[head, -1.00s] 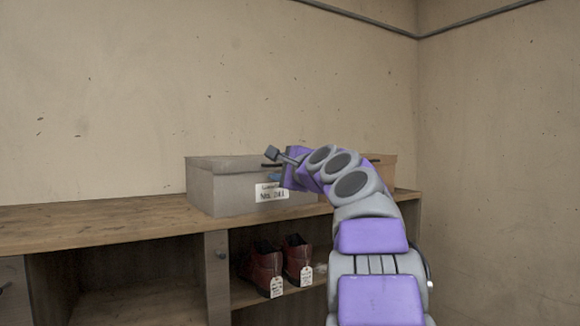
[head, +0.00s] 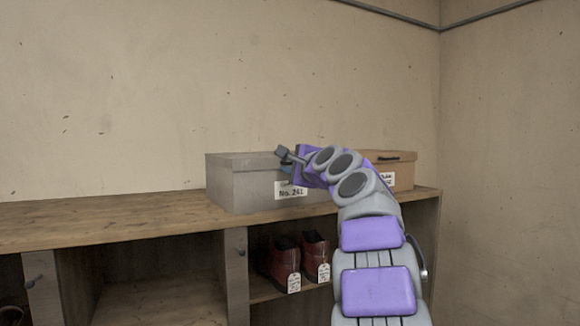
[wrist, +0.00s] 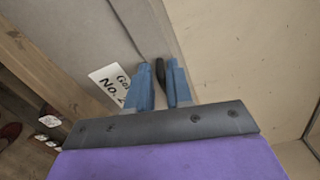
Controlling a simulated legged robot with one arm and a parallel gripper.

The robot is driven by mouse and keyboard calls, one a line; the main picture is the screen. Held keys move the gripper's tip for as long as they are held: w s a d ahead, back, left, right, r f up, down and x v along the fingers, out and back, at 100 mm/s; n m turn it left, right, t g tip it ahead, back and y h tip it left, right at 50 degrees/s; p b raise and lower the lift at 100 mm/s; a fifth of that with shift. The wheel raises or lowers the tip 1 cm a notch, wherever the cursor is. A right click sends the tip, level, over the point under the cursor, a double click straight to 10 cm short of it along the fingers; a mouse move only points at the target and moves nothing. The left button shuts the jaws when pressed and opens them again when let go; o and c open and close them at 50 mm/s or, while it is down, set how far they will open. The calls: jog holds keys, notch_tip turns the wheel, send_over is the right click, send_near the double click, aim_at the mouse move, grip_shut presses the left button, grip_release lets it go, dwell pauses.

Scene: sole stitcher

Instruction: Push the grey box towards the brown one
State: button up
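The grey box (head: 240,185) with a white "No. 241" label stands on the wooden shelf top in the head view. The brown box (head: 400,168), with a dark handle and a white label, stands to its right near the shelf's right end. My arm hides the space between the boxes. My gripper (wrist: 160,66) is at the grey box's upper right part. Contact with the handle or box cannot be told. The label (wrist: 108,84) is left of the fingers.
The wooden shelf top (head: 100,220) is clear to the left of the grey box. Dark red shoes (head: 280,262) with white tags stand in the compartment below. A wall is close behind the boxes, and another is at the right.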

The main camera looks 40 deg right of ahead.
aim_at(271, 165)
grip_shut()
jog(key=shift+f, duration=0.1)
jog(key=shift+a, duration=0.2)
jog(key=shift+w+a, duration=0.15)
jog(key=shift+a, duration=0.4)
jog(key=shift+w+a, duration=0.25)
jog(key=shift+a, duration=0.85)
jog(key=shift+d, duration=0.1)
